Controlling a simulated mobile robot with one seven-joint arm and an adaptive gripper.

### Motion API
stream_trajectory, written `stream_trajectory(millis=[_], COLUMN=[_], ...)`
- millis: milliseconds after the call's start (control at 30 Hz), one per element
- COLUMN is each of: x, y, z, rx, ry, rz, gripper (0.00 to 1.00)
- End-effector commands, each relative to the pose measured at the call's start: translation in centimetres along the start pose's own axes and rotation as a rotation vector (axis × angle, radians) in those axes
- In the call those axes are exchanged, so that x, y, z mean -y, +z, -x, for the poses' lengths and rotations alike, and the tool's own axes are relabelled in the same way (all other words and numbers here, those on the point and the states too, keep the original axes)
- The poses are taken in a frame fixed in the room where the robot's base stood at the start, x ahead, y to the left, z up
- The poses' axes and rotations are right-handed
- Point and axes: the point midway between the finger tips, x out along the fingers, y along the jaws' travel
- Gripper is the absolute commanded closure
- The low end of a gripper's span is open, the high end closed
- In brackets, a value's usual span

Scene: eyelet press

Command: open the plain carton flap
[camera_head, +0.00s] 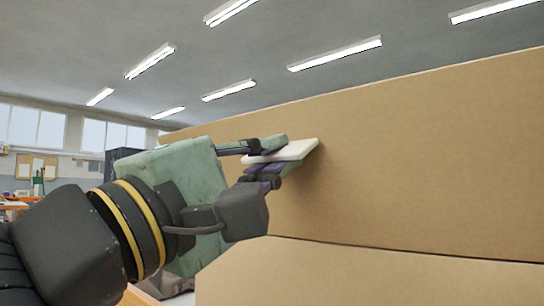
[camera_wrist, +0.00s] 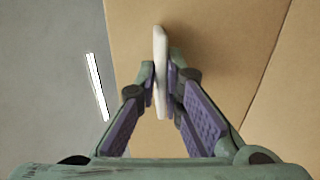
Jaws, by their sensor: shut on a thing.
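The plain carton flap (camera_head: 420,150) is a large brown cardboard panel that fills the right of the head view, raised and tilted. It also fills much of the wrist view (camera_wrist: 215,45). A white tab (camera_head: 297,149) stands out from its face, and shows edge-on in the wrist view (camera_wrist: 160,60). My gripper (camera_head: 268,160) is shut on the white tab, one finger on each side of it, also in the wrist view (camera_wrist: 161,88). The tab's joint with the flap is partly hidden.
A second brown cardboard panel (camera_head: 350,278) lies below the flap, with a dark seam between them. At the far left are a workbench (camera_head: 15,205), a board and windows. Ceiling lamps hang above. The space above the flap looks clear.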

Motion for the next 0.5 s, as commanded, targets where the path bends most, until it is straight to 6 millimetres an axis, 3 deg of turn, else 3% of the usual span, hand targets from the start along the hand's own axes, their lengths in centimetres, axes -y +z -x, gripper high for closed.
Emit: stream_trajectory(millis=[133,167,200,400,500], x=[0.41,0.42,0.43,0.31,0.25], y=[0.07,0.07,0.07,0.05,0.04], z=[-0.06,-0.06,-0.07,-0.06,-0.05], rx=[0.0,0.0,0.0,0.0,0.0], ry=[-0.01,-0.01,-0.01,-0.007,-0.006], rz=[0.0,0.0,0.0,0.0,0.0], gripper=[1.0,0.9,0.87,0.74,0.73])
